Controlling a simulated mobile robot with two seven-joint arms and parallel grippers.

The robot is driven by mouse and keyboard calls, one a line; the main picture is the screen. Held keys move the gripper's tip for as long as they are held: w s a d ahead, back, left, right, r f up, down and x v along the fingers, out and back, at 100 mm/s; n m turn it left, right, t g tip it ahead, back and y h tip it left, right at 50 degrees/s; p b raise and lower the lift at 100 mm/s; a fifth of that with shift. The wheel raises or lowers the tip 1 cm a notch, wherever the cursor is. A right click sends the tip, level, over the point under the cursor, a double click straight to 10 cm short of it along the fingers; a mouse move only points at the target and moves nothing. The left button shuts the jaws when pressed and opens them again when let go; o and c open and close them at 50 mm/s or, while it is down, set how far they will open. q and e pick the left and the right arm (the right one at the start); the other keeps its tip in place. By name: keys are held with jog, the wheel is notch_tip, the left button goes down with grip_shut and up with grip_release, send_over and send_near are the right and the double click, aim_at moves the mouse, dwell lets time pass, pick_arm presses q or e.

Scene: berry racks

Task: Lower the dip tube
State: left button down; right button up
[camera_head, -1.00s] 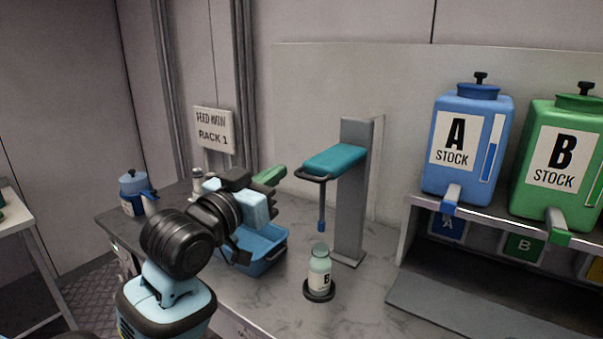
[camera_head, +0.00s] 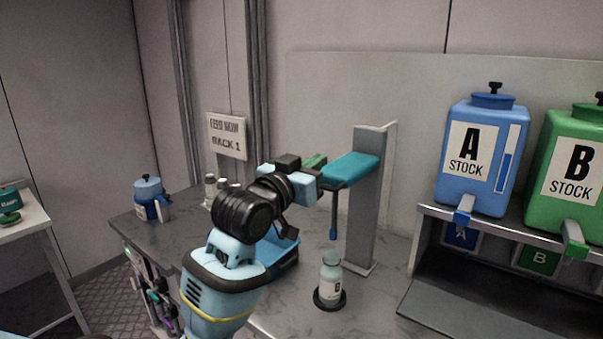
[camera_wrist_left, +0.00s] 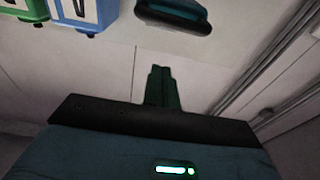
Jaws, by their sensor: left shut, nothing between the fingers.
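The teal dip arm (camera_head: 352,167) juts from a grey post (camera_head: 368,205). The dark dip tube (camera_head: 334,212) with a blue tip hangs from it above the bottle marked B (camera_head: 331,275), its tip apart from the bottle top. The bottle stands upright on a black round base (camera_head: 330,299). My left gripper (camera_head: 315,161) is shut and empty beside the arm's free end and hides part of its dark handle. In the left wrist view the shut green fingers (camera_wrist_left: 160,86) point toward the arm's underside (camera_wrist_left: 174,14), with a visible gap.
A blue stock tank A (camera_head: 483,155) and a green tank B (camera_head: 572,170) stand on a shelf at the right. A blue tray (camera_head: 286,256) lies behind my arm. A blue jug (camera_head: 148,196), small bottles (camera_head: 211,188) and a RACK 1 sign (camera_head: 227,137) are at the left.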

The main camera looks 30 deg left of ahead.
pick_arm(q)
jog(key=shift+w+f, duration=0.15)
jog(key=shift+f, duration=1.75)
pick_arm(e)
jog(key=shift+w+r, duration=0.1)
pick_arm(q)
jog(key=shift+w+f, duration=0.1)
